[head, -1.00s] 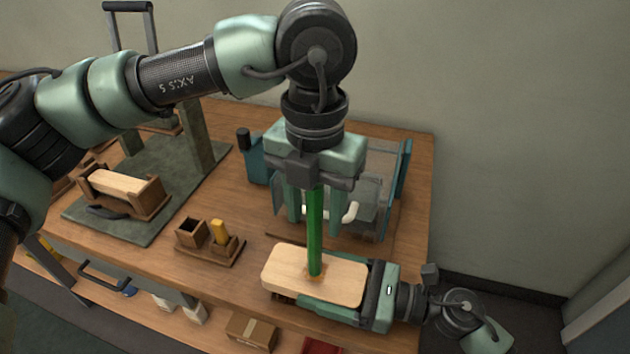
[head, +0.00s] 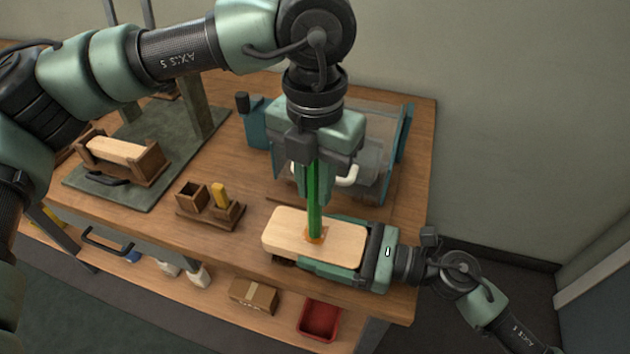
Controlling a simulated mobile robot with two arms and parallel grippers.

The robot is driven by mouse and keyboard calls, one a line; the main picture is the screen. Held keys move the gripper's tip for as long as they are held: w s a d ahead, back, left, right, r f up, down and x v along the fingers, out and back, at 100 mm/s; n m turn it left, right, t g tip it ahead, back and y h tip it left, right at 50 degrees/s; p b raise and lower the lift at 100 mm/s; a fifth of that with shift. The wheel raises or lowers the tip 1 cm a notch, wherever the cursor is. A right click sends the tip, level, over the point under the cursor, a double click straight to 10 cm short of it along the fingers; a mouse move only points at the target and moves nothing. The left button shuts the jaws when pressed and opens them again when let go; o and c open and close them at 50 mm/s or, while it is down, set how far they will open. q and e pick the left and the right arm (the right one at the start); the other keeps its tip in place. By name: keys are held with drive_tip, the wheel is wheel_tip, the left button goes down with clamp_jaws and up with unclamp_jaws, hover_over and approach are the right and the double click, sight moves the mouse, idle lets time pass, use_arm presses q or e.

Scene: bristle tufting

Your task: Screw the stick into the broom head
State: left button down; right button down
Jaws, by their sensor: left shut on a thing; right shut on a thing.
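The green stick (head: 315,205) stands upright with its lower end at an orange-brown ring on top of the pale wooden broom head (head: 345,240). I cannot tell how deep it sits. My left gripper (head: 314,190) points down from above and is shut on the stick's upper part. The broom head lies flat near the table's front right. My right gripper (head: 325,262) comes in from the right and is shut on the broom head, low along its front side. The underside of the broom head is hidden.
Behind the stick stands a clear-walled box with teal ends (head: 400,140). To the left are a small wooden holder (head: 208,214) with a yellow piece and a wooden cradle (head: 150,165) with a pale block on a dark mat. A red bin (head: 320,318) and a carton (head: 254,295) are below.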

sight(315, 163)
use_arm(q)
drive_tip(key=m, duration=1.1)
drive_tip(key=c, duration=1.3)
unclamp_jaws()
drive_tip(key=shift+r, duration=2.25)
drive_tip(key=shift+o, duration=0.5)
